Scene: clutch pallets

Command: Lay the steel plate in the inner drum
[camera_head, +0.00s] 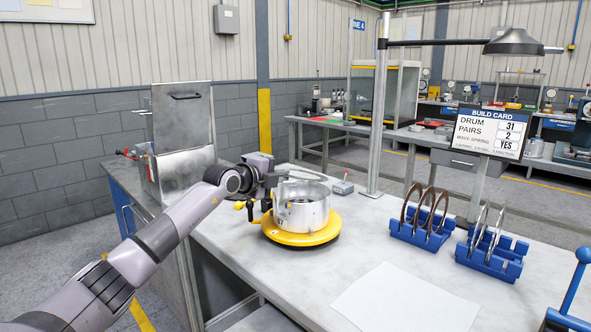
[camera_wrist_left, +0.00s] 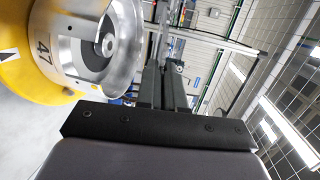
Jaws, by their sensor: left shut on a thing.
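The inner drum (camera_head: 301,213) is a silver open-topped cylinder on a yellow round base, at the middle of the bench. In the left wrist view the drum (camera_wrist_left: 72,58) shows at upper left, with the number 47 on its wall. My left gripper (camera_head: 272,179) is at the drum's upper left, its fingers (camera_wrist_left: 163,85) shut on a thin steel plate (camera_head: 302,176). The plate is over the drum's opening, near its rim; whether it touches the rim I cannot tell. The gripper partly hides the plate. My right gripper is not in view.
Two blue racks hold upright plates: brownish ones in the left rack (camera_head: 421,233), silvery ones in the right rack (camera_head: 490,258). A white sheet (camera_head: 405,300) lies in front. A lamp post (camera_head: 379,110) stands behind the drum. A build card (camera_head: 490,132) reads drum 31, pairs 2, wave spring yes.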

